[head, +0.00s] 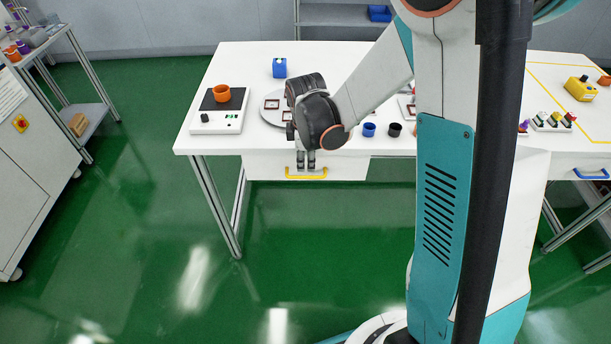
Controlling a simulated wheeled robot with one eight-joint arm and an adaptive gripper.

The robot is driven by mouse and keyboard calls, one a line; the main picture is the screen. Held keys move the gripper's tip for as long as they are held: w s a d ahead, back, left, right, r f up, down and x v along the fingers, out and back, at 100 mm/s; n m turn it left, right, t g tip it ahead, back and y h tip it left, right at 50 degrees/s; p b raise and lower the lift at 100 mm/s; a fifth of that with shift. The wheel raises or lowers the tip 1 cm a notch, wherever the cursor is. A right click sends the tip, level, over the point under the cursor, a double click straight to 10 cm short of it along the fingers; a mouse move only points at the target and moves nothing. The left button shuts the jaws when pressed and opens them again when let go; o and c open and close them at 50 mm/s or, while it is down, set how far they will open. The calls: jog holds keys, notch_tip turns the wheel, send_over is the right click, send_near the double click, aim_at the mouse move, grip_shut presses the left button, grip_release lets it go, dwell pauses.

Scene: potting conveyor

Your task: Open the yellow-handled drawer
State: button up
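The white drawer (348,170) with the yellow handle (291,174) sits under the front edge of the white table, left of my column. Its front looks flush with the table edge, and no drawer inside shows. My gripper (306,168) points down in front of the drawer, its two dark fingertips at the middle of the yellow handle. The fingers overlap the handle in this view. I cannot tell whether they touch or grip it.
A scale (235,124) with an orange pot (222,93), a blue container (279,67) and small blue (369,130) and black cups (394,130) stand on the table. A blue-handled drawer (590,174) is at right. The green floor in front is clear.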

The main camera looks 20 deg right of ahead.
aim_at(306, 176)
jog(key=f+b, duration=0.1)
jog(key=f, duration=0.1)
jog(key=w+f+b, duration=0.1)
jog(key=f, duration=0.2)
jog(key=f+b, duration=0.1)
jog(key=f, duration=0.2)
jog(key=shift+w+d+f, duration=0.2)
jog(key=shift+w+d, duration=0.05)
jog(key=shift+w, duration=0.05)
grip_shut()
